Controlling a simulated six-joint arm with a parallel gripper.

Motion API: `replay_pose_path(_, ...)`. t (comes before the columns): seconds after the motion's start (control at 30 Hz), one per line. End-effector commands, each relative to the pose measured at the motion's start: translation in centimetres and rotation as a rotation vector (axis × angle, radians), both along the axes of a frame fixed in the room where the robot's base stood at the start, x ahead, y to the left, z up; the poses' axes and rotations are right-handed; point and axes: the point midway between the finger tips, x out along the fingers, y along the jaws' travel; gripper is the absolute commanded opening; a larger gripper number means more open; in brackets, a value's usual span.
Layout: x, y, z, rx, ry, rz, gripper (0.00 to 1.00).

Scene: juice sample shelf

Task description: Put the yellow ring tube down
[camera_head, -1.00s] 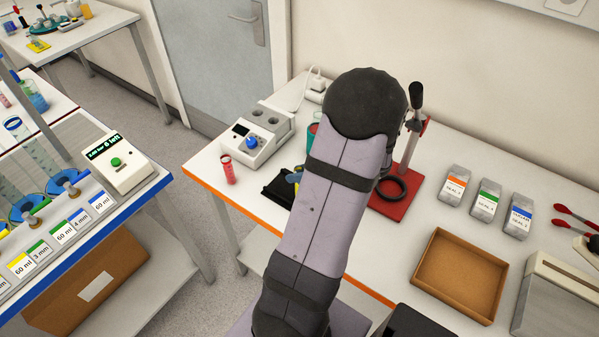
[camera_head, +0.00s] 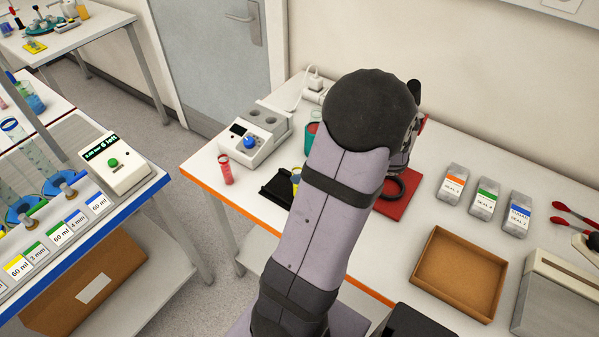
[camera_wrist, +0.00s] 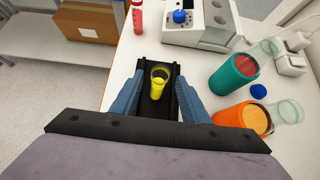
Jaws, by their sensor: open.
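The yellow ring tube (camera_wrist: 158,79) is a small clear tube with a yellow band and yellow lower part. It sits on a black holder (camera_wrist: 171,109), and its top leans slightly in the wrist view. My gripper (camera_wrist: 159,78) is open, with its blue fingers on either side of the tube and holder and a visible gap to the tube. In the head view the tube (camera_head: 296,177) shows at the left edge of my arm, beside the black holder (camera_head: 272,187).
A red tube (camera_head: 225,169) stands left of the holder, near the orange table edge. A white device with a blue knob (camera_head: 254,137) is behind. A teal cup (camera_wrist: 234,74) and an orange cup (camera_wrist: 241,117) stand close right of my gripper. A cardboard tray (camera_head: 459,276) lies right.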

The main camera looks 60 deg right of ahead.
Motion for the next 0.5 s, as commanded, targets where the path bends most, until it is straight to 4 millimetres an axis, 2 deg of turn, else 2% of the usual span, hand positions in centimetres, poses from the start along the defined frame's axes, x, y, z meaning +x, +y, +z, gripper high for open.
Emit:
replay_pose_path(0.23, -3.5, -0.1, 2.9, -0.005, 0.001, -0.004, 0.41)
replay_pose_path(0.5, -5.5, -0.1, 4.8, -0.001, 0.0, -0.002, 0.41)
